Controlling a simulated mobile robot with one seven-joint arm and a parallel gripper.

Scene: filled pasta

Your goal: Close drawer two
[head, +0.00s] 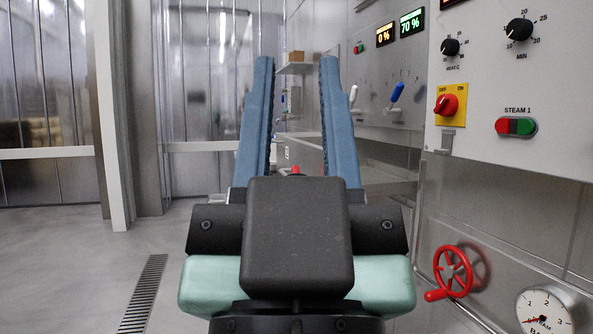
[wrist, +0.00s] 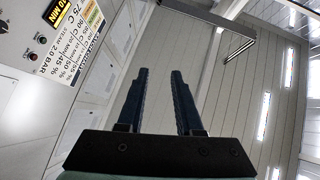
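My gripper (head: 297,62) is in the middle of the head view, pointing away and up. Its two blue fingers stand well apart with nothing between them. In the wrist view the fingers (wrist: 158,76) are also apart and empty, seen against the ceiling. No drawer can be made out for certain. Between the fingers in the head view, a grey metal front (head: 306,158) shows in the distance, with a small white mark too small to read. My gripper and wrist hide much of what lies behind them.
A steel machine on the right carries a red handwheel (head: 453,271), a pressure gauge (head: 544,312), a red-and-yellow switch (head: 447,104) and a STEAM 1 button (head: 516,126). A small shelf (head: 296,68) holds a brown box. Floor (head: 60,265) on the left is clear, with a drain grate (head: 143,293).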

